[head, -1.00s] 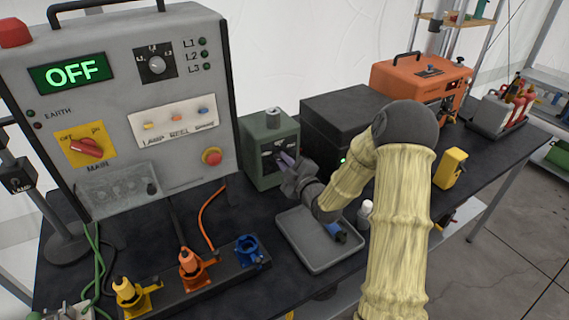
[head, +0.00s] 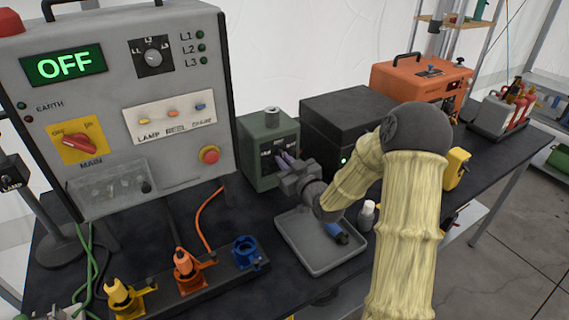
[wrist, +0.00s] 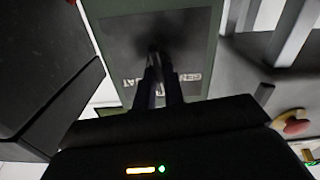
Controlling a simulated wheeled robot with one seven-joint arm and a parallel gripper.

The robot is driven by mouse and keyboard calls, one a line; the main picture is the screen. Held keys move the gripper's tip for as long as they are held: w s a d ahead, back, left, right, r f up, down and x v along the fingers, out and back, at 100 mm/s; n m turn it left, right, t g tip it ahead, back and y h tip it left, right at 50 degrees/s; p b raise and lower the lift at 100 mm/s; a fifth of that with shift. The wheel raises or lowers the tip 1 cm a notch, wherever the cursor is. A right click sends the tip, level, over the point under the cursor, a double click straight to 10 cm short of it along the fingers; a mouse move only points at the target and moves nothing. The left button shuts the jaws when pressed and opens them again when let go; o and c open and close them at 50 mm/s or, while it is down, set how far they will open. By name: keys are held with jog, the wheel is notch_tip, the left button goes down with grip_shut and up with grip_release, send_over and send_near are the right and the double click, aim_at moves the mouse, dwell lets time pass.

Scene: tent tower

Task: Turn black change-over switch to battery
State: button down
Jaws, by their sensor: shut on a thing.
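The change-over switch box is a small green box (head: 259,170) between the large grey panel and a black box. Its dark front plate also shows in the wrist view (wrist: 120,45), with pale lettering that is partly hidden, "GEN" and "BAT" parts readable. My gripper (head: 283,160) is at the front of this box, its fingers pointing into the plate. In the wrist view the fingers (wrist: 161,75) are close together on the dark switch handle (wrist: 154,48), which is mostly hidden by shadow and the fingers. The handle's exact angle cannot be told.
The grey panel (head: 130,190) at left reads OFF, with a red main switch (head: 83,143). A black box (head: 345,125) stands right of the green box. A grey tray (head: 300,257) with a blue item lies below my wrist. Coloured sockets (head: 184,270) line the front.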

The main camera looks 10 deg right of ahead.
jog(key=m, duration=0.6)
jog(key=shift+d+p, duration=0.15)
jog(key=shift+p, duration=0.25)
jog(key=m+p, duration=0.1)
jog(key=m, duration=0.3)
jog(key=shift+d+f+m+p, duration=0.15)
jog(key=shift+m+p, duration=0.4)
jog(key=shift+m, duration=1.15)
jog(key=c, duration=1.5)
grip_release()
